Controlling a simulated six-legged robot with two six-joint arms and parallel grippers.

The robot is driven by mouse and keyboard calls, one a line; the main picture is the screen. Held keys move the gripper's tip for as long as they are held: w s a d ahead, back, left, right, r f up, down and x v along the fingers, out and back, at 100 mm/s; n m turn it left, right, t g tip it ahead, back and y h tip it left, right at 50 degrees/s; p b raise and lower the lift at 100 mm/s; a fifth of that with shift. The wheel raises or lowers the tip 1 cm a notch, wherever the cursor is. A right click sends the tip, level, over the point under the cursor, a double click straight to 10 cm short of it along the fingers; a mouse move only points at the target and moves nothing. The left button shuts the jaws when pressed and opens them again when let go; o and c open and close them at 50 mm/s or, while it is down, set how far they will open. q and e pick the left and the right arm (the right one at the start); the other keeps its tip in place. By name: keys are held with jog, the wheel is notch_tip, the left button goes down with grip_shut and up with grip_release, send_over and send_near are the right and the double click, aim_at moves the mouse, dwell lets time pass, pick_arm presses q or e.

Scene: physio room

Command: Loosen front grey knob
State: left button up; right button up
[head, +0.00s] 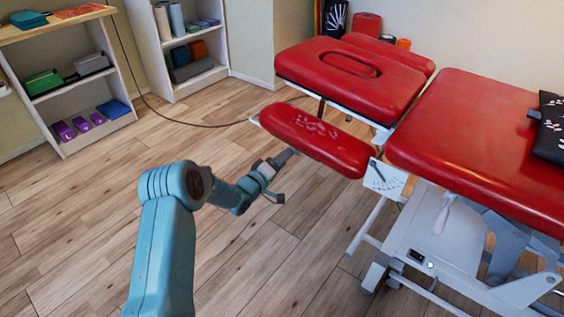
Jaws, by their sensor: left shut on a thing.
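The front grey knob (286,156) shows as a small grey piece at the lower left edge of the red armrest pad (325,140) of the treatment table. My left gripper (273,169) reaches it from the lower left and is shut on it. The fingers hide much of the knob, so its turn cannot be told. My right gripper is not in view.
The red treatment table (480,135) fills the right side, with a white dial plate (385,179) beside the pad and a pale metal base below. Shelves (65,75) stand at the back left. A dark cable crosses the wooden floor, which is clear around my left arm.

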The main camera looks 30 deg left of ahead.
pick_arm(q)
jog(key=n, duration=0.3)
jog(key=shift+n, duration=0.5)
jog(key=o, duration=1.1)
jog(key=shift+c, duration=0.2)
jog(key=s+a+p, duration=0.1)
jog(key=s+p, duration=0.3)
jog(key=s, duration=1.2)
jog(key=shift+s, duration=0.15)
